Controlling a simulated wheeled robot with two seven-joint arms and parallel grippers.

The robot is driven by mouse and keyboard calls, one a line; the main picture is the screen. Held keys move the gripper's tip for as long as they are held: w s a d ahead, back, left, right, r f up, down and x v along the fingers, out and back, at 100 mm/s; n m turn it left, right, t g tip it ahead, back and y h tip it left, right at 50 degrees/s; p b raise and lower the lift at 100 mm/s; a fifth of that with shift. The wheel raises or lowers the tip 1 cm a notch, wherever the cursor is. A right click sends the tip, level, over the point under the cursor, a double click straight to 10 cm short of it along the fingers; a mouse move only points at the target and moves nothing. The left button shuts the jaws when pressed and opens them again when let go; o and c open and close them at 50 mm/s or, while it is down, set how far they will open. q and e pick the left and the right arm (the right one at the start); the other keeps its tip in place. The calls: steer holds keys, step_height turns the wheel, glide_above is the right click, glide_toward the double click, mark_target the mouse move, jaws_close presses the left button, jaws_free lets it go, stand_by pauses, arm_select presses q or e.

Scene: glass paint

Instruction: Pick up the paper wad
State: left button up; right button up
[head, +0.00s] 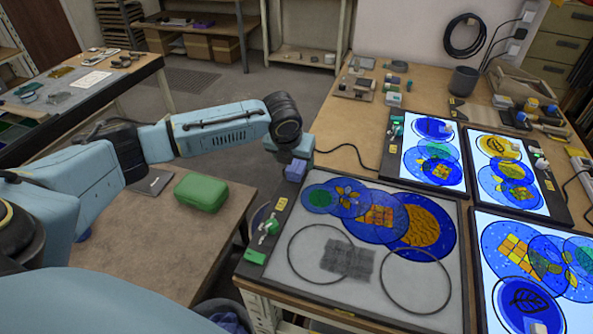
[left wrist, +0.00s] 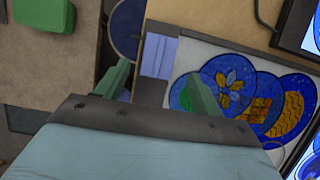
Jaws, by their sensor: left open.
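I cannot pick out a paper wad for certain. My left gripper (head: 297,165) is above the far left corner of the near light panel. In the left wrist view its green fingers (left wrist: 158,75) stand apart. A lavender and grey block shows between them; I cannot tell if it touches them. My right gripper is out of view.
The near light panel (head: 394,311) holds painted discs, two empty rings and a grey mesh-like patch. Lit panels (head: 436,128) fill the table's right side. A green case (head: 201,192) sits on the lower left table.

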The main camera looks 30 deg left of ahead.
mark_target(295, 167)
arm_select(q)
steer(key=x, duration=0.5)
steer(key=shift+w+a+b, duration=0.1)
steer(key=shift+a+b, duration=0.1)
steer(key=shift+b, duration=0.1)
steer(key=c, duration=1)
steer(key=shift+c, duration=0.2)
step_height(295, 167, up, 10)
steer(key=shift+p, duration=0.45)
